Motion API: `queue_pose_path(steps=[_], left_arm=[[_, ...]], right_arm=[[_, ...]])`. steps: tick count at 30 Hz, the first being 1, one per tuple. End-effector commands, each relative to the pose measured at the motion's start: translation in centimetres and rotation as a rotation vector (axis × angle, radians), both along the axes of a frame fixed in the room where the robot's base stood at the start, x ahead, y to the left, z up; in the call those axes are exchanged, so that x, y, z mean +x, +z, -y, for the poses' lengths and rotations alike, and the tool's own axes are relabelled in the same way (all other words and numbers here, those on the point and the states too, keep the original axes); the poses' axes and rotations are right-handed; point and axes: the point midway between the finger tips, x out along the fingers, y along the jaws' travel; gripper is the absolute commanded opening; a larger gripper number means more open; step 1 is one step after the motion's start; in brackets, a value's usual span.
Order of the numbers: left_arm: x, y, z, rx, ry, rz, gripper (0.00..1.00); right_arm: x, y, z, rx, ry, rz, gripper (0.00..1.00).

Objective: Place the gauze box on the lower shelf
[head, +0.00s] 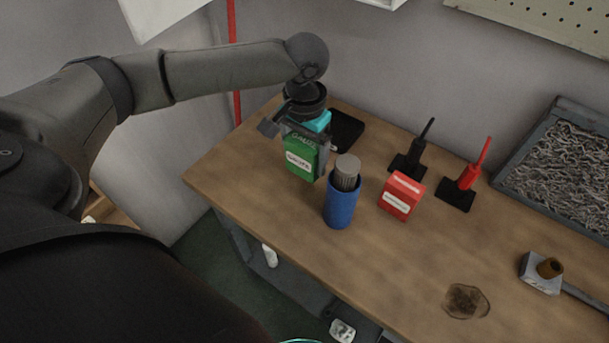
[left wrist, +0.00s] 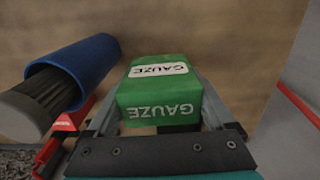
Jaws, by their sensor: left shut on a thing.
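The green gauze box (head: 299,160) is upright over the left back part of the wooden table, with a white label on its front. My left gripper (head: 306,146) is above it with its fingers on both sides, shut on it. In the left wrist view the gauze box (left wrist: 160,90) sits between the two fingers, its lettering readable. I cannot tell whether its bottom touches the tabletop. A grey lower shelf (head: 300,290) shows partly below the table's front edge; the tabletop hides the rest. My right gripper is not in view.
A blue cylinder (head: 341,205) with a grey ribbed top stands close right of the gauze box; a red box (head: 401,196) is beyond. A black pad (head: 345,130) lies behind. A white bottle (head: 269,255) stands below the table. The tabletop's left front is clear.

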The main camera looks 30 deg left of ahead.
Motion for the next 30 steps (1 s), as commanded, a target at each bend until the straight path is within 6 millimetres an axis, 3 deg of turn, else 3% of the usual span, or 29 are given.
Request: queue_pose_path(steps=[12, 25, 26, 30], left_arm=[[0.0, -5.8, 0.0, 0.000, 0.000, -0.001, 0.30], [-0.1, -6.2, 0.0, 0.000, 0.000, -0.002, 0.30], [0.0, -6.2, 0.0, 0.000, -0.001, -0.001, 0.89], [0.0, -6.2, 0.0, 0.000, -0.001, -0.001, 1.00]], right_arm=[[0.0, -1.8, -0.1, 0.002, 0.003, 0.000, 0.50], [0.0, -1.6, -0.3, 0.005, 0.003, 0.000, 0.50], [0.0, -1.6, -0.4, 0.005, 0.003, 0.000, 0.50], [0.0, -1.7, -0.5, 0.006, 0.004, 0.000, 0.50]])
